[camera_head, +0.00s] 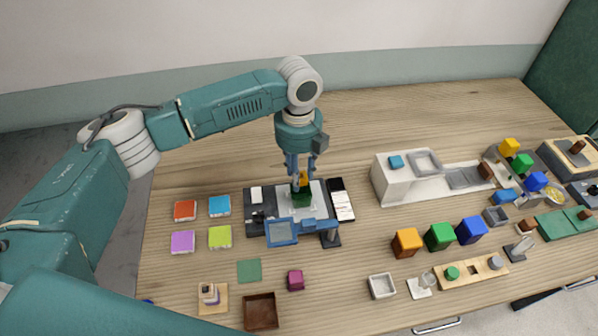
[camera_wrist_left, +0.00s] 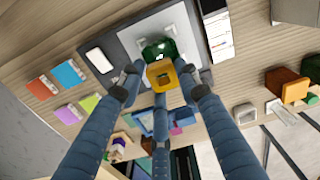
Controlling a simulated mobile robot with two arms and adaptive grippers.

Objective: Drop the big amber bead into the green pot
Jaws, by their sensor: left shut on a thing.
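The big amber bead (camera_head: 303,177) is held between the fingers of my left gripper (camera_head: 300,178), which points straight down. In the left wrist view the bead (camera_wrist_left: 162,76) sits between the fingertips (camera_wrist_left: 162,88). The green pot (camera_head: 302,199) stands on a pale plate just below the bead. In the left wrist view the pot (camera_wrist_left: 158,48) shows partly behind the bead. The bead overlaps the pot's edge in this view; whether they touch I cannot tell. My right gripper is not in view.
A grey-black station (camera_head: 262,230) with a blue-framed panel (camera_head: 282,233) surrounds the pot. A black-and-white panel (camera_head: 341,200) lies right of it. Coloured tiles (camera_head: 185,211) lie to the left. Orange, green and blue blocks (camera_head: 407,242) stand to the right. The table's back is clear.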

